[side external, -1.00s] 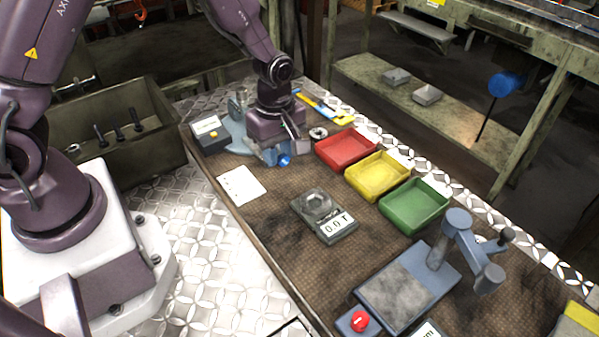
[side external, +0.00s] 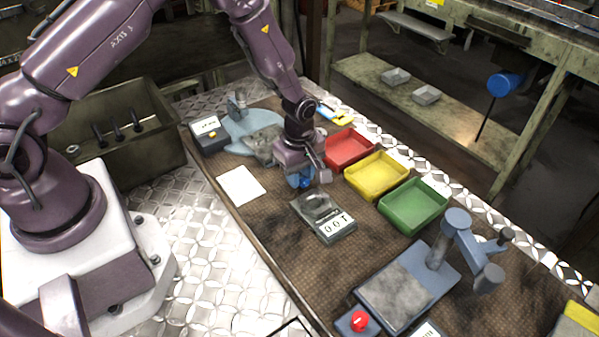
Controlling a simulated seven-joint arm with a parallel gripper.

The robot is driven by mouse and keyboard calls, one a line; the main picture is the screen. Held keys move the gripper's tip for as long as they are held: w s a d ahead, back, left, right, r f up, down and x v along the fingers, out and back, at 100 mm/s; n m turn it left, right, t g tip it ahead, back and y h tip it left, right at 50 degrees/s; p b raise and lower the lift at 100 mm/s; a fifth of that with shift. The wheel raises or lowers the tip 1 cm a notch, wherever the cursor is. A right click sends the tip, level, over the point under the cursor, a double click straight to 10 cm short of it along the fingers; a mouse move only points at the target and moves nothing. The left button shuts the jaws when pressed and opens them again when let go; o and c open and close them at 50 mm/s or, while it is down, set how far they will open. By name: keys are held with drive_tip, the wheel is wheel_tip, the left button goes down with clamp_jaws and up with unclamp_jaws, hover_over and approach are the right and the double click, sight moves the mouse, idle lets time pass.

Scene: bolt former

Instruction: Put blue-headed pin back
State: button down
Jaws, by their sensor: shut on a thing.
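My gripper (side external: 305,184) points down over the brown mat, just behind the grey gauge and left of the yellow tray. It is shut on a small blue part (side external: 306,183), which looks like the head of the blue-headed pin. The fingers hide most of it, and I cannot make out a shank. The gauge (side external: 325,217) reads about 0.0 T and has a round dark seat on top. The blue-grey former (side external: 240,124) with a grey block stands behind and left of my gripper.
Red (side external: 352,148), yellow (side external: 377,174) and green (side external: 414,205) trays line the right. A blue-grey press (side external: 440,255) with a red button (side external: 359,321) stands in front. A white card (side external: 241,186) lies at left. Bare mat lies between card and gauge.

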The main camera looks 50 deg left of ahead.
drive_tip(key=shift+f, duration=0.15)
drive_tip(key=c, duration=0.9)
unclamp_jaws()
drive_tip(key=shift+o, duration=0.2)
drive_tip(key=s+r+m+t, duration=0.1)
drive_tip(key=s+r+m, duration=0.1)
drive_tip(key=r, duration=0.9)
drive_tip(key=s+r+m+t, duration=0.1)
drive_tip(key=r+m, duration=0.1)
drive_tip(key=r, duration=1)
drive_tip(key=s+r+m+t, duration=0.1)
drive_tip(key=s+r+m, duration=0.4)
drive_tip(key=s+m, duration=0.2)
drive_tip(key=s+a+r+m+t, duration=0.1)
drive_tip(key=s+r+m+t, duration=0.1)
drive_tip(key=s+r+m, duration=0.4)
drive_tip(key=s+m, duration=0.1)
drive_tip(key=s, duration=0.4)
drive_tip(key=shift+a+r+t, duration=0.15)
drive_tip(key=shift+r+t, duration=0.15)
drive_tip(key=shift+s, duration=0.1)
